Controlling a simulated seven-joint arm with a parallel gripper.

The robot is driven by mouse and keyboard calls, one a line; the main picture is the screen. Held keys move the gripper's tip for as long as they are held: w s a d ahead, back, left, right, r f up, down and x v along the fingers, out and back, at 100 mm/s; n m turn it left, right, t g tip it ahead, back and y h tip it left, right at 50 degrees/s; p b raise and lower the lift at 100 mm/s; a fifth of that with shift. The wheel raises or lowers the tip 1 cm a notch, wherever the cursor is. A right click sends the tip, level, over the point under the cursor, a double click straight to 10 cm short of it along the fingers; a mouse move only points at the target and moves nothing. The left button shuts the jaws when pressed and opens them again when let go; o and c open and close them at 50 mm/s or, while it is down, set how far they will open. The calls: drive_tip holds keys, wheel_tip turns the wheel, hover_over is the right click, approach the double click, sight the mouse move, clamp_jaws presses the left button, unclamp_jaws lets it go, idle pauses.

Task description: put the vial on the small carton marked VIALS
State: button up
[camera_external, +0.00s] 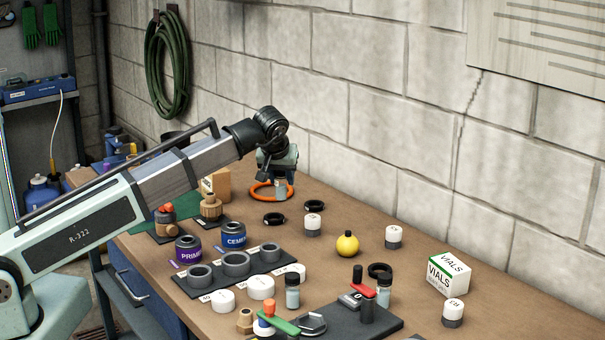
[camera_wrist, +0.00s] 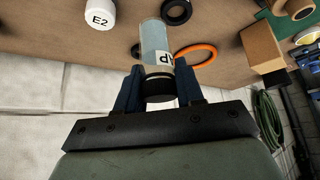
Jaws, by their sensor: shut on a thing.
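My gripper (camera_wrist: 156,88) is shut on a clear vial (camera_wrist: 154,38) with pale liquid, a white label with black letters and a black cap. The fingers grip around the cap end, and the body sticks out past them. In the external view my gripper (camera_external: 276,172) is at the back of the bench by the wall, over or near an orange ring; the vial there is hard to make out. The small white carton marked VIALS (camera_external: 448,277), with a green stripe, stands at the right of the bench, well apart from my gripper. Its top looks bare.
White-topped jars (camera_external: 393,237), a yellow round bottle (camera_external: 347,244) and black rings (camera_external: 380,271) lie between my gripper and the carton. Two similar vials (camera_external: 292,294) stand nearer the front. A dark holder (camera_external: 236,264) and a dark tray (camera_external: 385,328) are at the front. The orange ring (camera_wrist: 196,52) is close by.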

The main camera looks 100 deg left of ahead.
drive_tip(key=w+d+r+m+t, duration=0.1)
drive_tip(key=w+d+r+m, duration=0.1)
drive_tip(key=w+d, duration=1.15)
drive_tip(key=w+d+r+m+t, duration=0.25)
drive_tip(key=w+d, duration=0.55)
drive_tip(key=w, duration=1.1)
wheel_tip(320, 180, up, 2)
hover_over(452, 261)
drive_tip(key=shift+g+h, duration=0.35)
drive_tip(key=shift+h, duration=0.05)
drive_tip(key=shift+f, duration=4.9)
drive_tip(key=shift+f, duration=0.1)
drive_tip(key=o, duration=1.1)
drive_tip(key=v, duration=1.2)
